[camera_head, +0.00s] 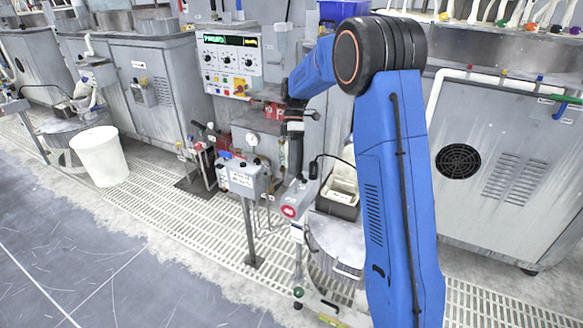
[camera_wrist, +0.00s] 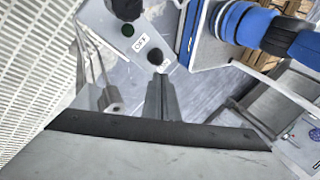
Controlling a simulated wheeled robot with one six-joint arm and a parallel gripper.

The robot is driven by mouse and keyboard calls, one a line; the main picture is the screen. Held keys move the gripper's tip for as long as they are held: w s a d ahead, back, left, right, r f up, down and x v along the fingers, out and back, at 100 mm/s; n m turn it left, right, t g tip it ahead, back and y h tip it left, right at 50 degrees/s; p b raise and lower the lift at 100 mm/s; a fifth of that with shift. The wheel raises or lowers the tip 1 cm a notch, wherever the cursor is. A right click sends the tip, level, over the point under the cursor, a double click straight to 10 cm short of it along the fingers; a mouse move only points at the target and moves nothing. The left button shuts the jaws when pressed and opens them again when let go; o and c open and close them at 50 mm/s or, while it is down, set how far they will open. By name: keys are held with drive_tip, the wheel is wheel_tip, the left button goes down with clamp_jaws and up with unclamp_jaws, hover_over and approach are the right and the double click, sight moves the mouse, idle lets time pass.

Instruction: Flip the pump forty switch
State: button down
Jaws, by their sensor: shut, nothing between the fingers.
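A grey switch box (camera_head: 243,178) stands on a post below the main control panel in the head view. I cannot read the label surely, so which control is pump forty is unclear. My gripper (camera_wrist: 158,82) is shut and empty, its tips close to the black switch knob; contact cannot be told. In the head view my gripper (camera_head: 292,128) is dark and small.
A control panel (camera_head: 228,62) with knobs stands behind. A white bin (camera_head: 100,157) stands at left, and a grey box with a red button (camera_head: 290,208) is nearer. Open floor lies at front left.

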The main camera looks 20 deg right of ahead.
drive_tip(key=shift+r, duration=0.6)
drive_tip(key=v, duration=1.7)
drive_tip(key=shift+w+d+r, duration=0.1)
drive_tip(key=shift+r, duration=0.05)
